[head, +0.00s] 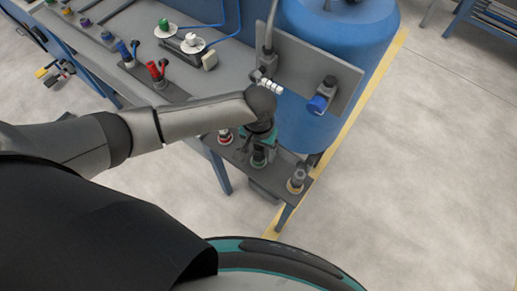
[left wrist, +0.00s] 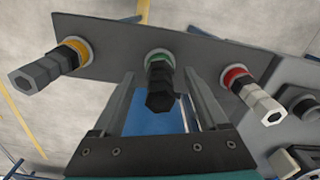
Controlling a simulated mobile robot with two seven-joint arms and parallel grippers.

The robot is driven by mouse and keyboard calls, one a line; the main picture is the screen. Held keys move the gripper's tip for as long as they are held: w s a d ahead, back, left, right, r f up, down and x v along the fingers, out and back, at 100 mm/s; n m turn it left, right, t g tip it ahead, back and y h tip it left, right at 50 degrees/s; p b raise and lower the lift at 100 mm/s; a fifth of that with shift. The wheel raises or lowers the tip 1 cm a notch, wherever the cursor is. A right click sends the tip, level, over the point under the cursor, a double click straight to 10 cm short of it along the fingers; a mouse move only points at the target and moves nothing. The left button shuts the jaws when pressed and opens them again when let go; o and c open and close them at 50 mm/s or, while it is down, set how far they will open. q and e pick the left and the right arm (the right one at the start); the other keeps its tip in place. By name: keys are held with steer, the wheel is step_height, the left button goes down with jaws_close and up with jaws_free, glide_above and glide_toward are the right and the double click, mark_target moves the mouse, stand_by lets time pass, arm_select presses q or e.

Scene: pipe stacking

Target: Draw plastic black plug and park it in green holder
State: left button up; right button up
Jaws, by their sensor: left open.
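The black plug (left wrist: 160,92) stands in the green-ringed holder (left wrist: 156,58), the middle one of three on a grey shelf (left wrist: 110,38). In the head view the green holder (head: 258,160) shows just below my left gripper (head: 262,141). My left gripper is open, with one finger on each side of the black plug in the left wrist view (left wrist: 160,80). Gaps show between the plug and both fingers. In the head view the arm and hand hide part of the plug. My right gripper is not in view.
A blue tank (head: 330,45) and a grey panel (head: 345,80) with a blue fitting (head: 317,104) stand behind. Open floor lies right.

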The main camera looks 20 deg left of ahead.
arm_select(q)
step_height(320, 180, up, 15)
steer(key=p, duration=0.3)
steer(key=shift+r, duration=0.15)
steer(key=s+d+m+t+h, duration=0.2)
steer(key=s+d+h, duration=0.1)
steer(key=s+d, duration=0.15)
steer(key=s+a+f+n+t+y, duration=0.1)
steer(key=s+a+f+t+y, duration=0.15)
steer(key=s+a, duration=0.75)
step_height(320, 180, down, 26)
steer(key=g+b, duration=0.2)
steer(key=b, duration=0.3)
steer(key=s+a+f+b, duration=0.1)
steer(key=s+f+b, duration=0.2)
steer(key=s+f, duration=0.4)
steer(key=s+a+f+g+b, duration=0.1)
steer(key=s+a+f+b, duration=0.1)
steer(key=s+f, duration=0.6)
step_height(320, 180, down, 6)
steer(key=shift+s+a+r+b, duration=0.25)
steer(key=shift+s+a+b, duration=0.05)
steer(key=shift+b, duration=0.2)
